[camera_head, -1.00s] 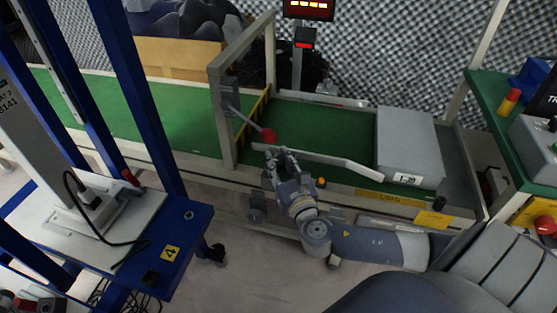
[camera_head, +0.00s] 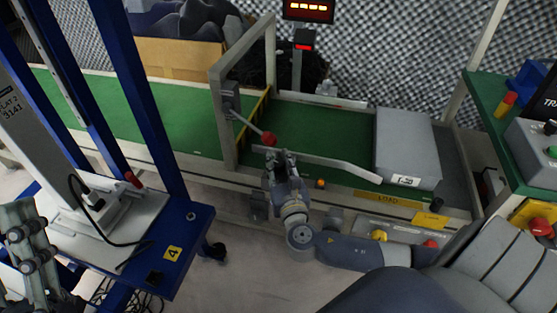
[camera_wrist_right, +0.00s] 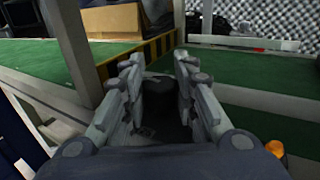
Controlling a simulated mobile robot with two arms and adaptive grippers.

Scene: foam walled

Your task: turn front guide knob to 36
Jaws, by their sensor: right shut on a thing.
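My right gripper (camera_head: 281,156) is at the near side of the green conveyor, by the left end of the pale guide rail (camera_head: 335,164). In the right wrist view, the gripper (camera_wrist_right: 159,75) is shut on a dark round knob (camera_wrist_right: 158,88), which I take as the front guide knob. The fingers hide its sides, and no scale or number on it can be read. In the head view the gripper hides the knob. My left gripper (camera_head: 28,235) shows partly at the lower left edge; its opening cannot be told.
A red-ended lever (camera_head: 269,139) on the grey frame is close behind my right gripper. A grey box (camera_head: 404,148) sits on the conveyor (camera_head: 315,132) at right. An orange button (camera_head: 320,184) is just right of the gripper. A blue trolley (camera_head: 190,235) stands left.

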